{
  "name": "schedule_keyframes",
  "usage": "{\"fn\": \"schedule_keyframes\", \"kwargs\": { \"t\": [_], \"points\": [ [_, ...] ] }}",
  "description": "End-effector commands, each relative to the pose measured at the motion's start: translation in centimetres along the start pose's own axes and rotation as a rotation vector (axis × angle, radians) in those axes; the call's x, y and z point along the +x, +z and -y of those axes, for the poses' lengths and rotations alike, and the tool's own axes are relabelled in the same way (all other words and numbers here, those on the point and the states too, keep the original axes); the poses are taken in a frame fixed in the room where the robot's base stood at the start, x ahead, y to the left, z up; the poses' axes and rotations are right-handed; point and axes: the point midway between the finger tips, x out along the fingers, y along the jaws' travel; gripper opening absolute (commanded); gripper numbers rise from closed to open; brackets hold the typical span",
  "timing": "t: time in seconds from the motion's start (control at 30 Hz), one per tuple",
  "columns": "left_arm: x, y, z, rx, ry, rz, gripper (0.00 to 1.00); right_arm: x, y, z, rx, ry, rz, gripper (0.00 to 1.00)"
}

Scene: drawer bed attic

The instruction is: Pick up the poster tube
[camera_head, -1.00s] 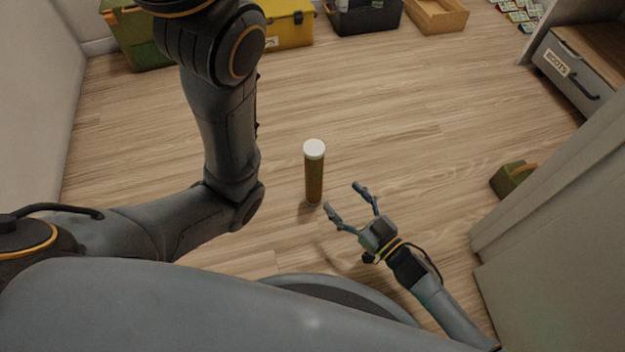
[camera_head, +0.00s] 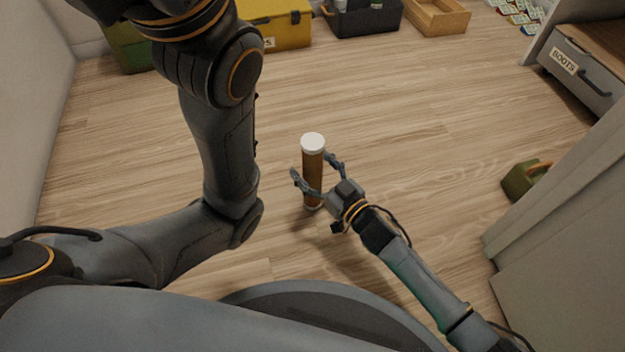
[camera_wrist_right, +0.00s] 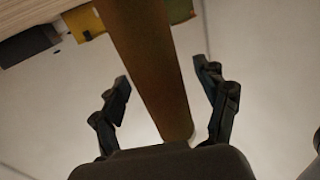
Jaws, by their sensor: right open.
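The poster tube (camera_head: 313,170) is a brown cylinder with a white cap, standing upright on the wooden floor in the head view. My right gripper (camera_head: 315,172) is open, with one finger on each side of the tube. In the right wrist view the tube (camera_wrist_right: 150,65) runs between the two spread fingers (camera_wrist_right: 166,88), with a gap visible on both sides. It is not gripped. My left arm shows at the left of the head view, but its gripper is out of view.
A yellow box (camera_head: 275,25), a dark bin (camera_head: 362,17) and a wooden tray (camera_head: 437,15) stand along the back. A green box (camera_head: 525,178) sits at the right, near a grey panel (camera_head: 570,210). The floor around the tube is clear.

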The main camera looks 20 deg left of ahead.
Motion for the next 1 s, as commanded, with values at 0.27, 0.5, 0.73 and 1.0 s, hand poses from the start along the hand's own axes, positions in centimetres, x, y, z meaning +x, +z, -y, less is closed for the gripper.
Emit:
{"fn": "schedule_keyframes", "kwargs": {
  "t": [0.27, 0.5, 0.73, 1.0],
  "points": [
    [0.0, 0.0, 0.0, 0.000, 0.000, 0.001, 0.00, 0.1, -0.1, 0.0, 0.000, 0.000, 0.001, 0.64],
    [0.0, 0.1, 0.0, 0.000, 0.000, 0.001, 0.00, 0.1, 0.0, 0.0, 0.000, 0.000, 0.001, 0.15],
    [0.0, 0.1, 0.0, 0.000, 0.000, 0.002, 0.00, 0.1, -0.1, 0.0, -0.001, 0.000, 0.000, 0.11],
    [1.2, 0.5, 0.3, 0.001, -0.001, 0.004, 0.00, 0.1, -1.6, 0.0, -0.002, 0.000, 0.000, 0.11]
  ]
}}
